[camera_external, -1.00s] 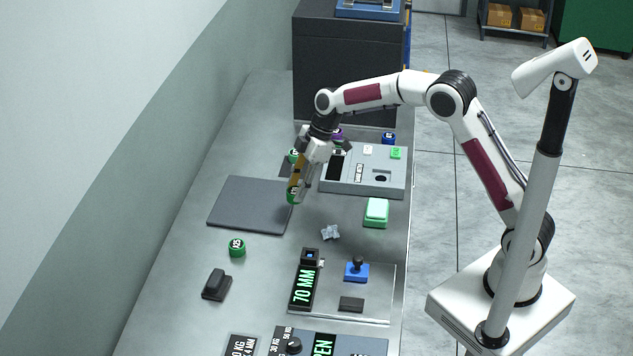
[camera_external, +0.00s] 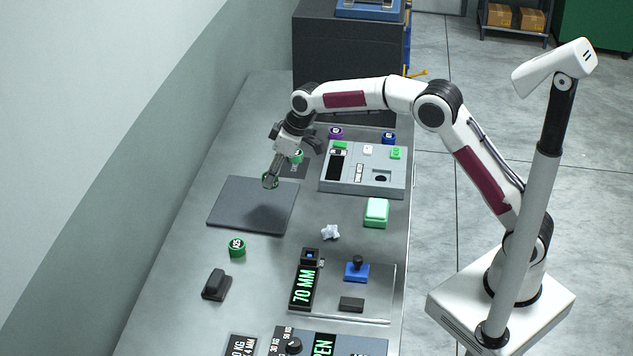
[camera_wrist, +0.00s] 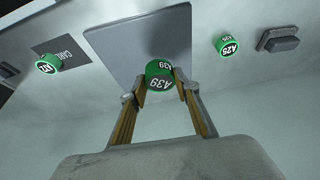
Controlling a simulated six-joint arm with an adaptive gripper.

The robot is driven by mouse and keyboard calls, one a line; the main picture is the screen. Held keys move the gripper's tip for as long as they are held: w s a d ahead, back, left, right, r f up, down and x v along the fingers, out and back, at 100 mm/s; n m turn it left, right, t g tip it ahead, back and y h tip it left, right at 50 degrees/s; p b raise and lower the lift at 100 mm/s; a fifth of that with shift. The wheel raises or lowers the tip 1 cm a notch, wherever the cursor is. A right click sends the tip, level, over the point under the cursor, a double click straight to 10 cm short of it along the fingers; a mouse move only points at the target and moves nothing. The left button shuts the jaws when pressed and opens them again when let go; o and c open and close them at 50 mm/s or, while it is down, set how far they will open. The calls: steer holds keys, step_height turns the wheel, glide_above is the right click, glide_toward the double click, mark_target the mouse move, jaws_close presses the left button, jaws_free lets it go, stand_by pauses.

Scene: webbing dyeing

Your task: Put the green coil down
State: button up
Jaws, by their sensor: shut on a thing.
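My gripper (camera_external: 272,177) is shut on a green coil (camera_external: 270,182) and holds it above the dark grey mat. The coil also shows in the wrist view (camera_wrist: 159,72), labelled A39, between the two fingertips (camera_wrist: 161,84). The mat (camera_external: 230,212) lies flat and bare on the bench under the coil. A second green coil (camera_external: 237,248), labelled A25 in the wrist view (camera_wrist: 228,45), stands on the bench nearer the camera. Another green coil (camera_external: 297,157) stands at the far side beside my gripper, near a dark card; it shows in the wrist view (camera_wrist: 48,64).
A grey control box (camera_external: 365,184) stands right of the mat, with a purple coil (camera_external: 335,132) and a blue coil (camera_external: 388,138) behind it. A green-and-white block (camera_external: 376,212), a crumpled pale piece (camera_external: 330,232) and a black stapler-like object (camera_external: 217,285) lie on the bench.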

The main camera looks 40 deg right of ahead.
steer(key=shift+w+d+r+m+t, duration=0.1)
steer(key=shift+m+t, duration=0.05)
steer(key=shift+m, duration=0.25)
steer(key=shift+w+r+m+t, duration=0.1)
steer(key=shift+m+t, duration=0.05)
steer(key=shift+m, duration=0.25)
steer(key=shift+h, duration=0.3)
steer(key=shift+f, duration=0.1)
glide_above(269, 210)
steer(key=s+d, duration=0.1)
steer(key=shift+s+f, duration=0.15)
steer(key=shift+f, duration=2.35)
steer(key=shift+f, duration=2.5)
steer(key=shift+f, duration=0.1)
steer(key=o, duration=1.1)
steer(key=shift+c, duration=0.2)
